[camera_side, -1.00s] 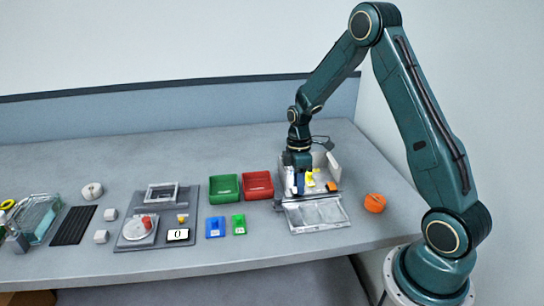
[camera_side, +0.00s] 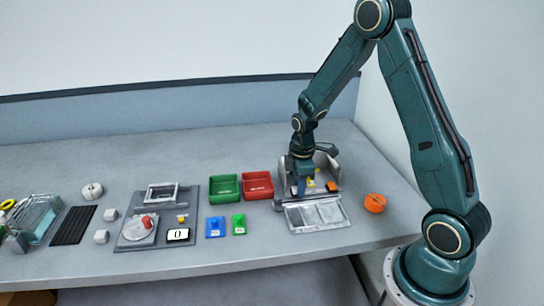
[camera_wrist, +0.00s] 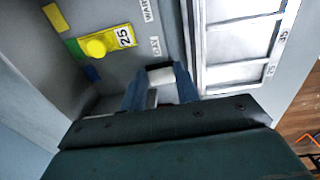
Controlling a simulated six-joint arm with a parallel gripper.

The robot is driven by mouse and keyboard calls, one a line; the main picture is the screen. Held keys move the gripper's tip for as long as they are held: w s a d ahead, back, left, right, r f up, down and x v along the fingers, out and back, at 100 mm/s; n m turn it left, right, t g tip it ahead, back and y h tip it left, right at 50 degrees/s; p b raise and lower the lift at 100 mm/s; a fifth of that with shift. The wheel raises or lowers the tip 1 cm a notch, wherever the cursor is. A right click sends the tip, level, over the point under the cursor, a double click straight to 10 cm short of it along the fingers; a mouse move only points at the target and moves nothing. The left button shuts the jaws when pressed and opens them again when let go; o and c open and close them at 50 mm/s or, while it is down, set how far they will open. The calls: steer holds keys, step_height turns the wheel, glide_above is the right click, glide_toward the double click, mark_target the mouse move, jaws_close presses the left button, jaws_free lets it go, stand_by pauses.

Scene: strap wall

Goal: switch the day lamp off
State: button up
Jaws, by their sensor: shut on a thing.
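The open box (camera_side: 328,163) holding the lamp controls stands at the right of the table, and its inside looks dim grey. In the wrist view a label reading DAY (camera_wrist: 155,47) lies on its panel. A pale switch piece with a dark top (camera_wrist: 160,75) sits beside that label, between my two blue fingers. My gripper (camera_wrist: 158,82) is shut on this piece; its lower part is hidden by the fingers. In the side view my gripper (camera_side: 302,190) reaches down into the box and hides the switch.
A yellow knob (camera_wrist: 96,47) on a yellow-green plate marked 25 is left of my fingers. A pale framed panel (camera_side: 316,214) lies in front of the box. An orange round thing (camera_side: 375,203) is to the right, red (camera_side: 257,194) and green (camera_side: 224,196) bins to the left.

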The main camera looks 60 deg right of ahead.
steer(key=o, duration=1)
steer(key=shift+w+d+g+y, duration=0.1)
steer(key=shift+d+g+y, duration=0.05)
steer(key=shift+g+y, duration=0.25)
steer(key=shift+w+d+g+y, duration=0.1)
steer(key=shift+g+y, duration=0.4)
steer(key=shift+r, duration=0.2)
step_height(320, 180, up, 14)
steer(key=w+d, duration=0.1)
steer(key=shift+s+a+r+m+t+h, duration=0.25)
steer(key=shift+s+a+r+m+t, duration=0.6)
steer(key=shift+s+a+r, duration=1.15)
steer(key=shift+s+a+r+m+t+h, duration=0.2)
steer(key=shift+s+a+r+m+t, duration=0.35)
steer(key=shift+s+a+r+m, duration=1)
steer(key=shift+s+a+r+m+t+h, duration=0.25)
steer(key=shift+s+a+r+m+t, duration=0.35)
steer(key=shift+s+a+r, duration=1.85)
steer(key=shift+s+a+f, duration=0.25)
steer(key=shift+s+f, duration=0.05)
steer(key=shift+s, duration=0.2)
